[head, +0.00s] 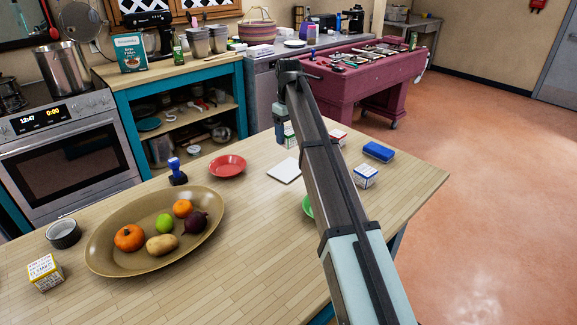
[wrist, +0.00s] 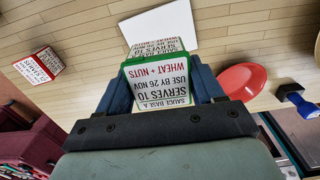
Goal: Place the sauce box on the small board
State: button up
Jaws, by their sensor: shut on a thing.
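The sauce box (wrist: 158,82), white with a green edge and printed "Sauce base", is between the blue fingers of my gripper (wrist: 160,88), which is shut on it. In the head view the box (head: 289,137) shows beyond the small board, partly hidden by my gripper (head: 281,128). I cannot tell whether its base touches the table. The small board (head: 284,171) is a flat white square left of my arm, bare where it shows. In the wrist view the board (wrist: 162,24) lies past the top of the box, and the box hides part of its near edge.
A red plate (head: 227,166) and a blue-handled stamp (head: 176,171) lie left of the board. Right of my arm are a red-marked box (head: 338,137), a blue-marked box (head: 366,177) and a blue block (head: 378,152). A green dish (head: 308,207) is partly hidden. A fruit platter (head: 110,262) fills the left.

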notch_tip(320, 180, down, 10)
jog(key=shift+r, duration=0.15)
dwell(0.4)
jog(key=o, duration=1.2)
jog(key=shift+c, duration=0.2)
notch_tip(320, 180, up, 12)
jog(key=shift+r, duration=0.1)
